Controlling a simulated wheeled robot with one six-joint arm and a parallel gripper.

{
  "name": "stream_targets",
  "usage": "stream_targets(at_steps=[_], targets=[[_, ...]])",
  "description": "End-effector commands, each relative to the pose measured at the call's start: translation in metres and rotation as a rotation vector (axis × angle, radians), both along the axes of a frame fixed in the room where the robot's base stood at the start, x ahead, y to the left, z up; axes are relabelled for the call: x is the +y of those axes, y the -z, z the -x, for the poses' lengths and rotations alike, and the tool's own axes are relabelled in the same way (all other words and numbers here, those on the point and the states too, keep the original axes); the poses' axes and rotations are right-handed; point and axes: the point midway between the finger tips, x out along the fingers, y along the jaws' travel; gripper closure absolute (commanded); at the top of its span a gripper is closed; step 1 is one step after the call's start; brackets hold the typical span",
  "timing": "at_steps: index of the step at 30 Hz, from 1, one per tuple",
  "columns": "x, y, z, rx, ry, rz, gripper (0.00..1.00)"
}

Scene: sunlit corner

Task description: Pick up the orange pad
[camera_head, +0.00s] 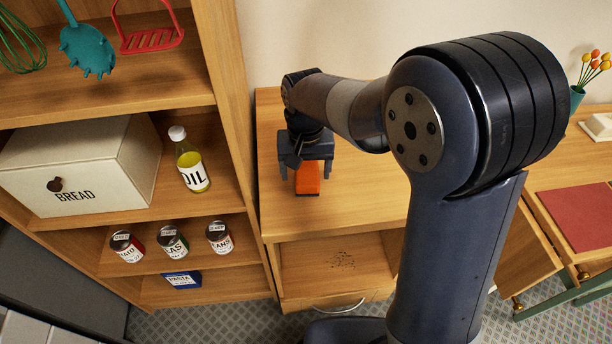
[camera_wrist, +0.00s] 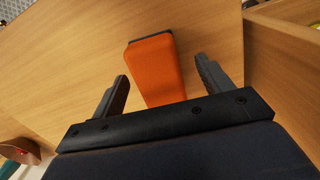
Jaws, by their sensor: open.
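The orange pad (camera_head: 308,178) is a small orange block with a dark end. It lies on the top of the wooden cabinet (camera_head: 350,205). My gripper (camera_head: 307,172) is over it, pointing down. In the wrist view the pad (camera_wrist: 155,70) shows between the two open fingers of my gripper (camera_wrist: 165,88), with a gap on each side. Its dark end extends past the fingertips, and its near end is hidden behind the gripper's body. I cannot tell how high the fingertips are above the cabinet top.
A wooden shelf unit (camera_head: 237,90) stands close at the left, holding a bread box (camera_head: 85,165), an oil bottle (camera_head: 190,162) and several cans. The cabinet's open compartment (camera_head: 335,268) is below. A desk with a red mat (camera_head: 578,215) is at the right.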

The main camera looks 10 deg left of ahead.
Motion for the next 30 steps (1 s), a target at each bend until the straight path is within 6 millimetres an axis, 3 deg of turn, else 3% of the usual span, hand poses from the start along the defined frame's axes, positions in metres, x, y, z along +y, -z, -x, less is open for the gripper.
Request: stream_targets(at_steps=[4, 12, 30], targets=[[0.0, 0.015, 0.001, 0.001, 0.0, 0.0, 0.25], [0.0, 0.018, 0.0, -0.001, 0.0, 0.0, 0.26], [0.0, 0.017, 0.0, -0.001, 0.0, 0.0, 0.73]])
